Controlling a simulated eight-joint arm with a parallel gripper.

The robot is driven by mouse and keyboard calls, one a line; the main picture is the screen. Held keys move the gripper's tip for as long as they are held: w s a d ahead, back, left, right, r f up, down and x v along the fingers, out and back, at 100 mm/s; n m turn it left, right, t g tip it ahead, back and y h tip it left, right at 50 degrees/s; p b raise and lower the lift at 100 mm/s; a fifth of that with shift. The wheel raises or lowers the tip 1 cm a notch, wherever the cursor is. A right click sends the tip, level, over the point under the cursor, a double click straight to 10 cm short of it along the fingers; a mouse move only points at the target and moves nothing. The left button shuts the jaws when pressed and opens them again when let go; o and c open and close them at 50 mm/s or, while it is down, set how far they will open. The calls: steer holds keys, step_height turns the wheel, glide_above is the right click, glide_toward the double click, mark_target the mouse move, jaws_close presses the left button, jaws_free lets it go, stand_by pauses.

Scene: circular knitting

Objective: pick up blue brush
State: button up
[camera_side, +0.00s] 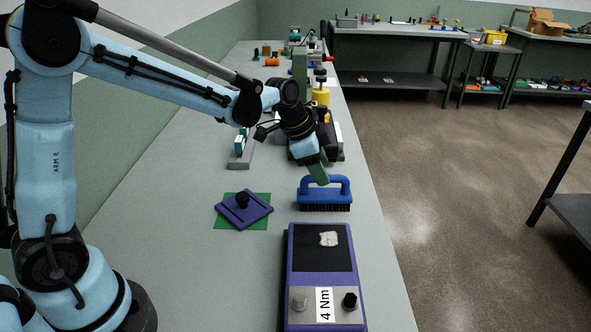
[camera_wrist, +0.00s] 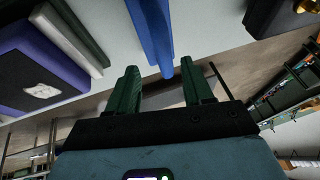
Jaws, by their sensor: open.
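The blue brush (camera_side: 325,197) stands bristles down on the table, with its arched handle on top, in the side view. My gripper (camera_side: 318,178) points down at the handle from above, its green fingers overlapping the handle's left part in the picture. In the wrist view my gripper (camera_wrist: 158,88) has its two green fingers apart, and the blue brush handle (camera_wrist: 151,38) shows beyond the fingertips, in line with the gap. Whether the fingers touch the handle cannot be told. The bristles are not seen in the wrist view.
A purple device (camera_side: 325,275) labelled 4 Nm lies in front of the brush. A machine with a yellow part (camera_side: 321,96) stands behind. The table's right edge is close.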

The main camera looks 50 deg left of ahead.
mark_target(325, 191)
steer(key=x, duration=0.3)
steer(key=shift+w+a+f, duration=0.3)
steer(key=shift+w+d+f, duration=0.1)
steer(key=shift+w+f, duration=0.1)
steer(key=shift+f, duration=0.4)
jaws_close()
